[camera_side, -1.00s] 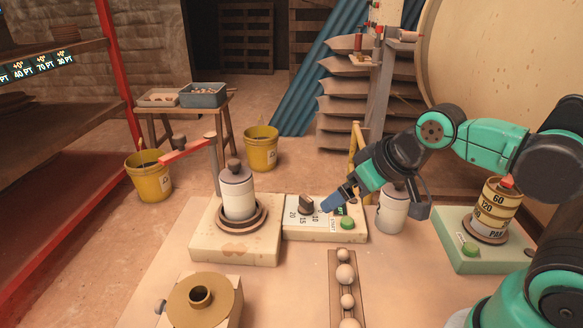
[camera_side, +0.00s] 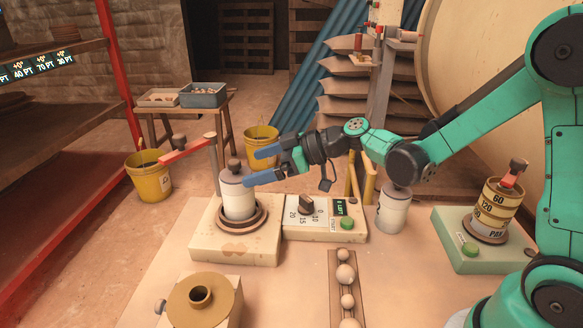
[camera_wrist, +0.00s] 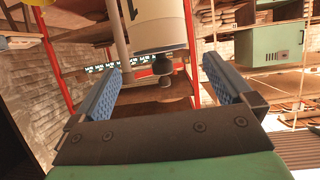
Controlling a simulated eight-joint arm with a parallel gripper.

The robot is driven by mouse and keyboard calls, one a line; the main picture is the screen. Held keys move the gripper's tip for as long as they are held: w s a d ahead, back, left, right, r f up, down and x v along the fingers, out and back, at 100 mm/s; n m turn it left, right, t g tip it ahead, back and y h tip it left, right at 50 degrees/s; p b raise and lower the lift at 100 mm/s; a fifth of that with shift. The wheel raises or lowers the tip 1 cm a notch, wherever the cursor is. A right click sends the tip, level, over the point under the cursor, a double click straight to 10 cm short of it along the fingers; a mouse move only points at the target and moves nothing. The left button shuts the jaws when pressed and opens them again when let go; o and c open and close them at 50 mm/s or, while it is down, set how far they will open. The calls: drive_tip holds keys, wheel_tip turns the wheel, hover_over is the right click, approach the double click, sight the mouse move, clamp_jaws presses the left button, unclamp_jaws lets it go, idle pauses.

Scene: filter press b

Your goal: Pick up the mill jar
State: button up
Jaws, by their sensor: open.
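A white lidded jar with a dark knob, which I take for the mill jar (camera_side: 238,200), stands upright on a round brown seat on the left base (camera_side: 205,255). My gripper (camera_side: 251,167) is open and reaches in from the right at the height of the jar's top, its blue fingers pointing left. In the wrist view the jar (camera_wrist: 160,30) appears upside down, its knob between the fingertips (camera_wrist: 162,68). I see no clear contact. A second white jar (camera_side: 393,213) stands farther right.
A post with a red swing arm (camera_side: 188,151) stands just behind the jar. A control box (camera_side: 325,222) with a dial and green button adjoins the base. A banded sieve stack (camera_side: 494,208) stands at right. A row of balls (camera_side: 346,275) lies in front.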

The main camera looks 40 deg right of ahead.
sight(239, 172)
drive_tip(key=shift+x, duration=2.65)
clamp_jaws()
